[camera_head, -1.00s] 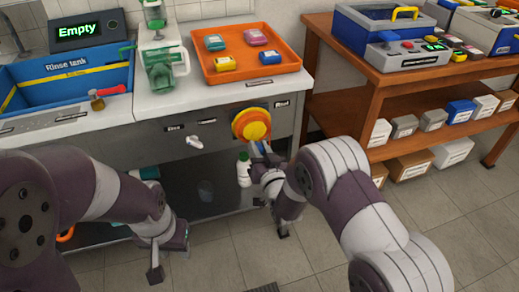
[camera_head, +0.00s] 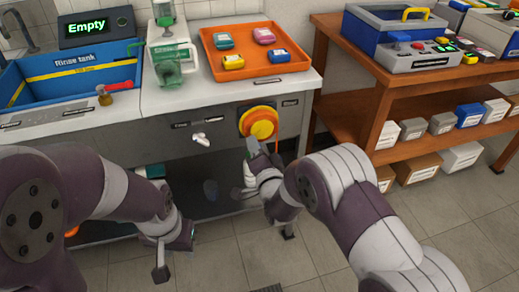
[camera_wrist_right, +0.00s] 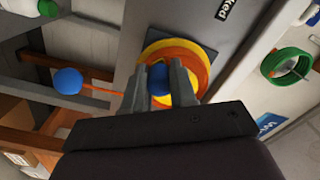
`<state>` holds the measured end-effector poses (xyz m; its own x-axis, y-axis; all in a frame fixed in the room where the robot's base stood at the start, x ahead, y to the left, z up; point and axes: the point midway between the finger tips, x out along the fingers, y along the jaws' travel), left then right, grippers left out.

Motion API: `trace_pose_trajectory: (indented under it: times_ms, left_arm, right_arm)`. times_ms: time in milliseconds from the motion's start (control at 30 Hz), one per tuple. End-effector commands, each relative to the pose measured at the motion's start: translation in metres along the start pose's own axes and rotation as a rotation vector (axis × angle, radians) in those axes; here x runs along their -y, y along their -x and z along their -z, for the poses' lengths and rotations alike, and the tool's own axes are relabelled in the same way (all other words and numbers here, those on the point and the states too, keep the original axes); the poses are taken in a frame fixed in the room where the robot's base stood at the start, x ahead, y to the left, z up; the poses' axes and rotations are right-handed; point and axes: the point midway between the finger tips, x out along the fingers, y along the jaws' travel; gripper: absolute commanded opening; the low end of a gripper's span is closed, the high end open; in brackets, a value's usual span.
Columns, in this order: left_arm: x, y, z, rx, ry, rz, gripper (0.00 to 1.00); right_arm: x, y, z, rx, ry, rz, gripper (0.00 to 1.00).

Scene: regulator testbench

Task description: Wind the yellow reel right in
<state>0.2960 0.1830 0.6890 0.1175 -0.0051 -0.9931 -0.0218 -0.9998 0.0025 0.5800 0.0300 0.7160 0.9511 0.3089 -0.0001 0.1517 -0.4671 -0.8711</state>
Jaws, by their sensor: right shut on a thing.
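The yellow reel (camera_head: 260,123), with an orange outer ring, is mounted on the front panel of the bench. It shows close up in the right wrist view (camera_wrist_right: 193,57). My right gripper (camera_head: 253,147) is at the reel's lower left edge in the head view. In the right wrist view its fingers (camera_wrist_right: 162,80) are shut on a blue knob (camera_wrist_right: 160,78) in front of the reel. A thin orange-red line runs from near the reel to a blue ball (camera_wrist_right: 67,81). My left gripper (camera_head: 160,270) hangs low at the left, away from the reel; its jaws are unclear.
A white knob (camera_head: 201,139) sits on the panel left of the reel. An orange tray (camera_head: 262,72) with several coloured packs and the blue rinse tank (camera_head: 60,85) are on top. A wooden shelf (camera_head: 385,85) stands at right. The tiled floor in front is free.

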Motion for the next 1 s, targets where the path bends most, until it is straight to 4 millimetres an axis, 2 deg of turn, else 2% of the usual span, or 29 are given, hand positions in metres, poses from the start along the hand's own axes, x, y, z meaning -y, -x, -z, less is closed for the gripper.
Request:
trace_pose_trajectory:
  times_ms: [600, 1000]
  left_arm:
    - [0.0, -0.011, -0.001, 0.0, 0.0, 0.0, 0.39]
    - [0.0, -0.017, -0.002, 0.0, 0.0, 0.0, 0.39]
  right_arm:
    - [0.02, 0.001, -0.002, 0.001, -0.56, -0.002, 0.0]
    - [0.029, 0.0, 0.001, 0.001, -0.785, -0.003, 0.0]
